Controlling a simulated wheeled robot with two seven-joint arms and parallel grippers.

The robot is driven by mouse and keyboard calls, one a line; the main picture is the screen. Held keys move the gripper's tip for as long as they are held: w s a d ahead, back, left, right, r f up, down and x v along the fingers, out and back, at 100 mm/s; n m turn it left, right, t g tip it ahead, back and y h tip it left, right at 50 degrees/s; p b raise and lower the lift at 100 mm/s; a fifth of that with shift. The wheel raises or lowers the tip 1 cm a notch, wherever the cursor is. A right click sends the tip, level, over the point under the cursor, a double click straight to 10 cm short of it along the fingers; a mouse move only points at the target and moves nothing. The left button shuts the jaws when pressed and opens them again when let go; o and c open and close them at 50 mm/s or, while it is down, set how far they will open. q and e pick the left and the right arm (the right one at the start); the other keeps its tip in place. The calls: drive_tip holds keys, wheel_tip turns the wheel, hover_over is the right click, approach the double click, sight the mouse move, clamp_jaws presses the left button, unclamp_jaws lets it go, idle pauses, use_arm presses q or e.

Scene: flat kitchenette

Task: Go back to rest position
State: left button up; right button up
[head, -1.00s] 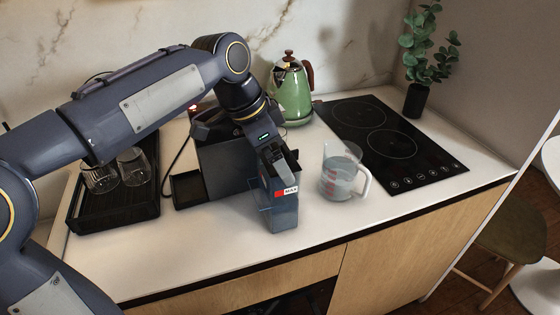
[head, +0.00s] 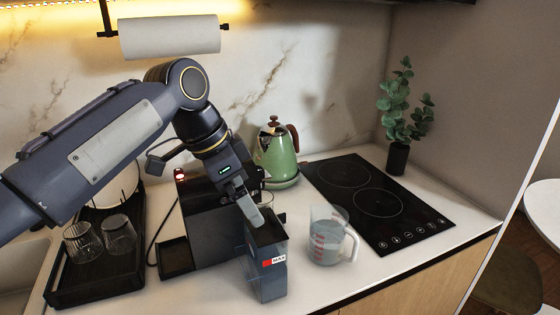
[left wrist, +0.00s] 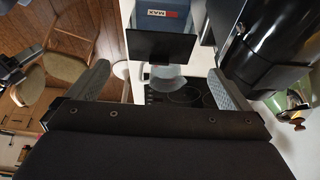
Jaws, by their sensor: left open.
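My left gripper (head: 252,212) is open, with its fingers pointing down just above and behind the top of a translucent blue-grey water tank (head: 266,280) with a red and white MAX label. The left wrist view shows the two fingers (left wrist: 160,86) spread wide with nothing held between them. The tank (left wrist: 163,18) lies beyond them at the top of that view. The tank stands upright on the white counter, in front of the dark coffee machine (head: 205,235). My right gripper is not in view.
A clear measuring jug (head: 328,240) stands right of the tank. A green kettle (head: 275,155) stands behind, beside the black hob (head: 375,200) and a potted plant (head: 398,155). A black tray (head: 95,280) with glasses is at left. A paper roll (head: 170,37) hangs above.

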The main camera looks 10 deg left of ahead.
use_arm(q)
drive_tip(key=s+a+f+n+t+p, duration=0.1)
drive_tip(key=s+a+f+n+t, duration=0.2)
drive_tip(key=s+f+n, duration=1)
drive_tip(key=s+a+f, duration=0.1)
drive_tip(key=s+f, duration=0.5)
drive_tip(key=shift+s+a, duration=0.15)
drive_tip(key=shift+s, duration=0.2)
drive_tip(key=shift+f, duration=0.1)
